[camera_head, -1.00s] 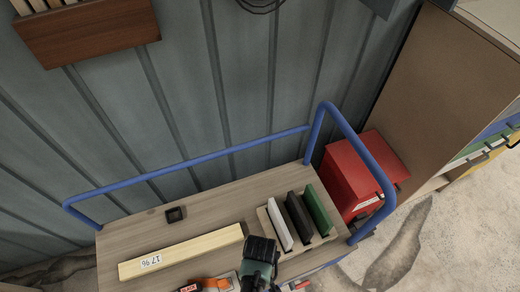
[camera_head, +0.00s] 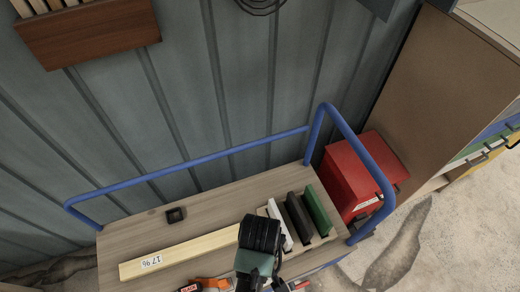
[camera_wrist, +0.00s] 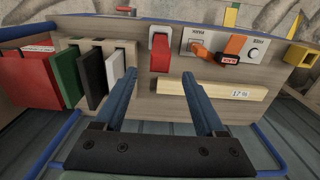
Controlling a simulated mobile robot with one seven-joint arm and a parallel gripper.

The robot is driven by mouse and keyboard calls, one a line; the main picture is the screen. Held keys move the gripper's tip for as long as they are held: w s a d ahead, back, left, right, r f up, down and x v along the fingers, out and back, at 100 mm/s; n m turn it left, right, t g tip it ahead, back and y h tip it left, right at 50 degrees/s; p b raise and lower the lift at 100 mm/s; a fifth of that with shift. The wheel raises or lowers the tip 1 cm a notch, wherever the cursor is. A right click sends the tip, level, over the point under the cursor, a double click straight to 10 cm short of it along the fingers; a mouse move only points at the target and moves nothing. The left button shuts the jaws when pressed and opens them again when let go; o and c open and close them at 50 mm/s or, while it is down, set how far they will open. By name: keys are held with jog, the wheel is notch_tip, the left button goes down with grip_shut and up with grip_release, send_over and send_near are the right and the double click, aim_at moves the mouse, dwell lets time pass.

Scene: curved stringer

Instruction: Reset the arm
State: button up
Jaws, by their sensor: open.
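My gripper (camera_wrist: 160,100) is open in the wrist view, its two blue fingers spread apart with nothing between them. In the head view my arm's dark end (camera_head: 258,245) is over the front middle of the wooden cart top (camera_head: 150,228), and the fingertips cannot be made out there. It covers part of the rack with the white, black and green boards. The rack is left of my gripper in the wrist view, where the white board (camera_wrist: 115,68) is close to the left finger.
A pale wooden bar (camera_head: 180,252) with a number label lies on the cart. A small black square piece (camera_head: 175,214) lies behind it. An orange tool (camera_wrist: 232,48) and a red item (camera_wrist: 160,52) sit nearby. A blue rail (camera_head: 190,162) borders the cart; a red box (camera_head: 350,175) stands right.

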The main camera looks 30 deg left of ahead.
dwell(0.4)
jog(key=w+a+r+m+t+y, duration=0.1)
jog(key=w+r+m+t+y, duration=0.15)
jog(key=w+r+t, duration=0.85)
jog(key=w+d+r+m+t, duration=0.1)
jog(key=w+r, duration=0.5)
jog(key=r, duration=0.4)
jog(key=w+d+r+m+t, duration=0.1)
jog(key=w+r, duration=0.6)
jog(key=r, duration=0.3)
jog(key=s+d+r+m+t+h, duration=0.1)
jog(key=d+r+m+t, duration=0.2)
jog(key=r, duration=0.9)
jog(key=s+d+r+m+t, duration=0.15)
jog(key=r+t, duration=0.35)
jog(key=r, duration=0.8)
jog(key=s+d+r+t, duration=0.2)
jog(key=s+r+t, duration=0.1)
jog(key=s+r, duration=0.2)
jog(key=s+d+r+m+t+h, duration=0.1)
jog(key=s+r, duration=0.4)
jog(key=r, duration=0.5)
jog(key=shift+s+d+r+t, duration=0.25)
jog(key=shift+d+t, duration=0.35)
jog(key=shift+t, duration=0.6)
jog(key=shift+h, duration=0.25)
